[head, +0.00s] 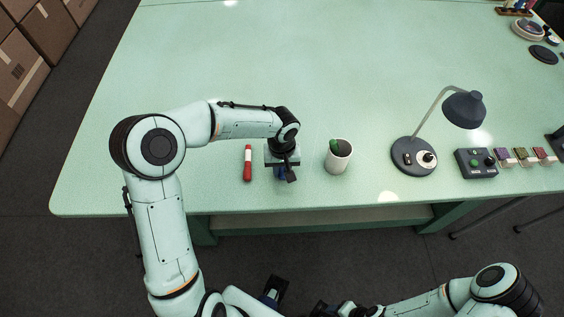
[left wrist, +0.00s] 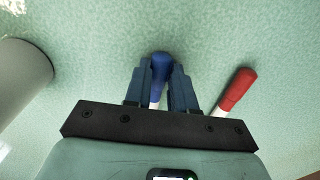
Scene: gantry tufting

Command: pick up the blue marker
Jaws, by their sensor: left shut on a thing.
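The blue marker (left wrist: 161,66) is between the two fingers of my left gripper (left wrist: 161,88) in the left wrist view. It has a blue end and a white body, and the gripper is shut on it. In the head view my left gripper (head: 282,172) is over the table near its front edge, and it hides most of the marker. I cannot tell whether the marker touches the table. My right arm is low at the bottom right of the head view, and its gripper does not show clearly.
A red and white marker (head: 248,164) lies left of my left gripper. A white cup (head: 338,157) with something green inside stands to the right. Farther right are a desk lamp (head: 410,155) and a control box (head: 476,163). The middle of the green table (head: 300,60) is clear.

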